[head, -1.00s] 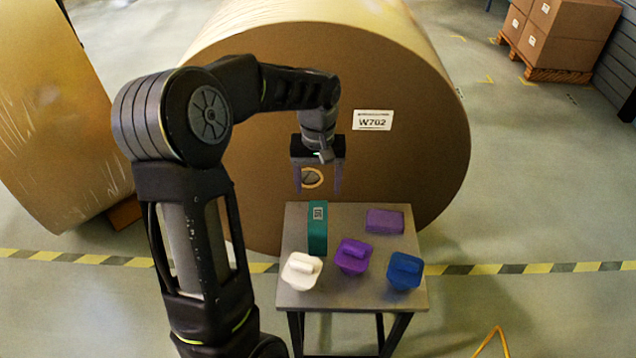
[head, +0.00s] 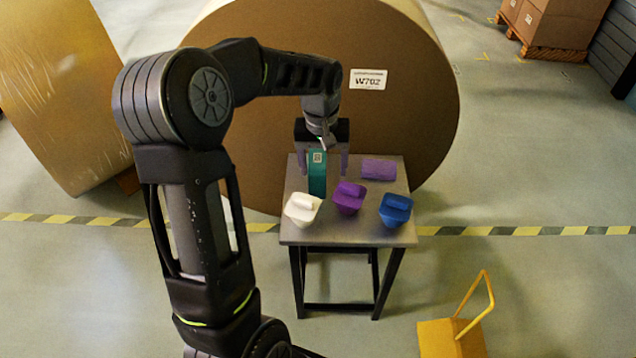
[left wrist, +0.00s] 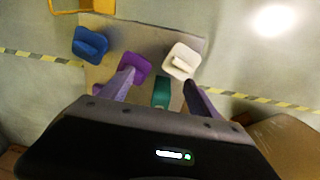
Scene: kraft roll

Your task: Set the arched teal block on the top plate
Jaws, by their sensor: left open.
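The teal block (head: 317,181) with a small printed label stands near the back left of the small table's grey top plate (head: 330,232). Its arch is not clear from here. My left gripper (head: 320,172) is open and pointing down, with its fingers on either side of the teal block. In the left wrist view the teal block (left wrist: 162,92) shows between the two fingers (left wrist: 159,78), partly hidden by my gripper body. I cannot tell whether the fingers touch it. My right gripper is not in view.
On the table, a white piece (head: 303,209), a purple piece (head: 348,198) and a blue piece (head: 395,210) stand in front, with a purple block (head: 379,170) at the back right. A large kraft roll (head: 400,120) rises behind. A yellow cart (head: 452,337) is at front right.

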